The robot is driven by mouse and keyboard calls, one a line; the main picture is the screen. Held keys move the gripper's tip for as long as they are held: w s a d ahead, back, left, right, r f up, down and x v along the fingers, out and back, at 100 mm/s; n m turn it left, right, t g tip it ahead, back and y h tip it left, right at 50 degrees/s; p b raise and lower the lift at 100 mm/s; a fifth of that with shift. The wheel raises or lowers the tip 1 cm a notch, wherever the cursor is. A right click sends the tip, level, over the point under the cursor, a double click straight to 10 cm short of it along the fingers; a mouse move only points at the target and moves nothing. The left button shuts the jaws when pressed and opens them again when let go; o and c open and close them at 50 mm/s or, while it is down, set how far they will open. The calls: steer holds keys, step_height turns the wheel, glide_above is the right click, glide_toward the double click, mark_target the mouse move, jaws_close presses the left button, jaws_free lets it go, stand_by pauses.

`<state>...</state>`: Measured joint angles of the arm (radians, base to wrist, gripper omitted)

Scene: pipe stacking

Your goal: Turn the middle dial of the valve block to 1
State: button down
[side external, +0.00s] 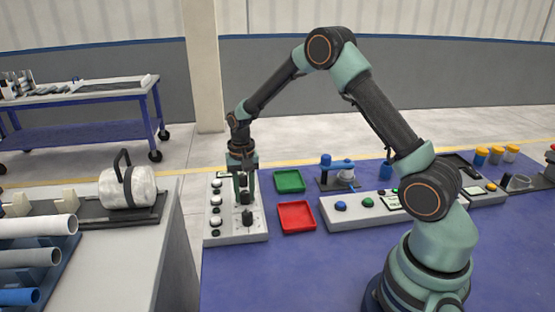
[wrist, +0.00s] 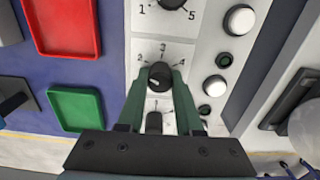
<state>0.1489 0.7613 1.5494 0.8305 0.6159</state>
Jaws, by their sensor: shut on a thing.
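The pale valve block (side external: 219,233) stands at the left edge of the blue table, with a column of black dials and a column of white round knobs. My gripper (side external: 244,197) points down over it. In the wrist view my gripper (wrist: 160,80) has its green fingers on either side of the black middle dial (wrist: 159,74) and is shut on it. The numbers 2, 3 and 4 show around this dial; the fingers cover the places of 1 and 5. A small pale mark shows on the dial's left part; its exact number is unclear.
A second dial (wrist: 172,2) is at the top of the wrist view, another (wrist: 154,122) between the finger bases. A red tray (side external: 296,217) and a green tray (side external: 289,181) lie close beside the block. A button panel (side external: 350,213) stands further right.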

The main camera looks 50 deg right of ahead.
mark_target(244, 192)
steer(key=n, duration=1)
steer(key=shift+n, duration=0.4)
steer(key=shift+r, duration=0.1)
stand_by(0.3)
steer(key=c, duration=0.6)
jaws_free()
step_height(244, 192, up, 12)
steer(key=shift+a+r, duration=0.1)
